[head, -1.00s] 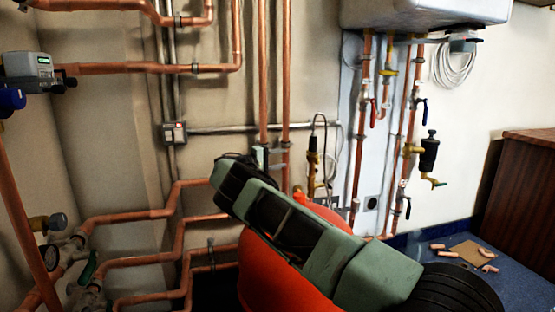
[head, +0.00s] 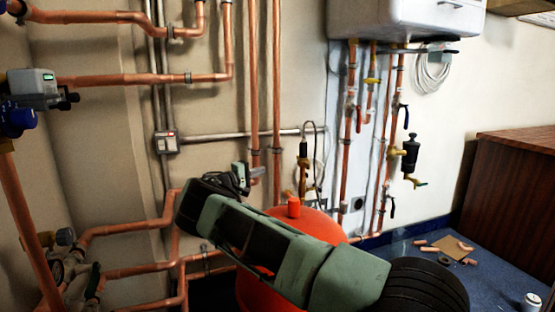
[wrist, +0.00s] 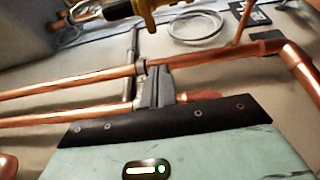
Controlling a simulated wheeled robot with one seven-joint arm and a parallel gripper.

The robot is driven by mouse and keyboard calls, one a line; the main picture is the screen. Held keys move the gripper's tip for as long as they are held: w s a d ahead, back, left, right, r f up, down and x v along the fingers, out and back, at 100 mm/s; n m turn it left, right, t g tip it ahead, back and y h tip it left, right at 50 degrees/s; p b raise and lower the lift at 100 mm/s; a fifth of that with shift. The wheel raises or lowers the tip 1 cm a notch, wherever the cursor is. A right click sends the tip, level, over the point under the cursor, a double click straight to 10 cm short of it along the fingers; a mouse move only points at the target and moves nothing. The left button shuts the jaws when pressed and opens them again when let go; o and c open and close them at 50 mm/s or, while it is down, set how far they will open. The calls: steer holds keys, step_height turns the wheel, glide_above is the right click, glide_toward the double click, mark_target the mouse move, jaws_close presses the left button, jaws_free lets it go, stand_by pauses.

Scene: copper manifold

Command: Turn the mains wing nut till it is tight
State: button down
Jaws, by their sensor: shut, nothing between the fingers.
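I cannot make out the mains wing nut in either view; it is hidden or too small to tell. My gripper (head: 241,174) is in front of the vertical copper pipes (head: 254,90) in the head view, left of a brass fitting with a black top (head: 303,160). In the wrist view, my gripper (wrist: 157,84) is shut and its grey fingers are together, with nothing between them. The fingers overlap a copper pipe (wrist: 70,82) in that view; I cannot tell whether they touch it. A brass fitting (wrist: 146,12) is at the top, apart from the fingertips.
A red vessel (head: 325,225) stands partly behind my arm. A white boiler (head: 405,20) hangs above pipes with red and blue valve levers. A switch box (head: 166,142) is on the wall. Pipe pieces (head: 465,246) lie on the blue floor beside a brown cabinet (head: 515,190).

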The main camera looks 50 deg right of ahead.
steer(key=s+d+r+n+t+p, duration=0.1)
steer(key=s+d+t+p, duration=0.1)
steer(key=d, duration=0.5)
steer(key=s+d+r+n+t+p, duration=0.1)
steer(key=s+d+n+t, duration=0.1)
steer(key=d, duration=0.5)
steer(key=shift+s+d+r+t+y+p, duration=0.25)
steer(key=shift+d+t+y+p, duration=0.1)
steer(key=shift+t, duration=0.45)
